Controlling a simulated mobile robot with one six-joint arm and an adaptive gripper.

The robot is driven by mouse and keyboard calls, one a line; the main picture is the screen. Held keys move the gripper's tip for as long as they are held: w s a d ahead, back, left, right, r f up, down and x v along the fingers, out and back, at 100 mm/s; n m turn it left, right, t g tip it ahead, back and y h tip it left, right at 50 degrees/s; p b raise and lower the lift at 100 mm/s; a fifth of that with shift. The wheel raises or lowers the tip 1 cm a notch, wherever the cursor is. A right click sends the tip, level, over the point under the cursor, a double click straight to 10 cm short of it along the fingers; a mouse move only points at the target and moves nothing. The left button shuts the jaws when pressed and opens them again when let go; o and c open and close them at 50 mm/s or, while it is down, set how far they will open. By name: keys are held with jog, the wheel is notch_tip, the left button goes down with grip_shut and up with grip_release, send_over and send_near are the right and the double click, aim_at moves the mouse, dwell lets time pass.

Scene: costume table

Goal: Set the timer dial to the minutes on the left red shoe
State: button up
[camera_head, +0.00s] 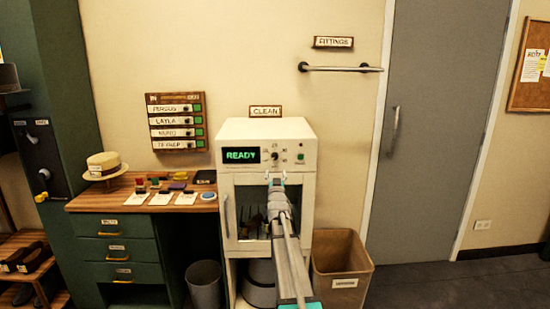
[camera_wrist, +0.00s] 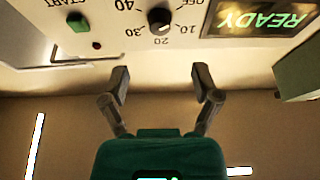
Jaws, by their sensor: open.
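The timer dial (camera_wrist: 160,20) is a small black knob on the white cabinet's front panel, seen upside down in the wrist view. Marks OFF, 10, 20, 30 and 40 surround it. In the head view the dial (camera_head: 275,156) sits between the green READY display (camera_head: 241,155) and the green START button (camera_head: 300,157). My gripper (camera_wrist: 160,78) is open and empty, its fingers spread below the dial, apart from it. In the head view my gripper (camera_head: 275,180) is before the cabinet. No shoe is clearly red; no minutes are readable.
The white cabinet (camera_head: 268,129) has a glass door with dark items inside. Dark brownish shoes (camera_head: 24,258) lie on a low rack at left. A desk (camera_head: 128,194) with cards and a straw hat (camera_head: 103,163) stands left. A brown bin (camera_head: 342,262) is right; the floor further right is clear.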

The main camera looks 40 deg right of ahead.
aim_at(275, 157)
jog(key=p+x, duration=0.3)
jog(key=x, duration=0.6)
grip_shut()
dwell(0.4)
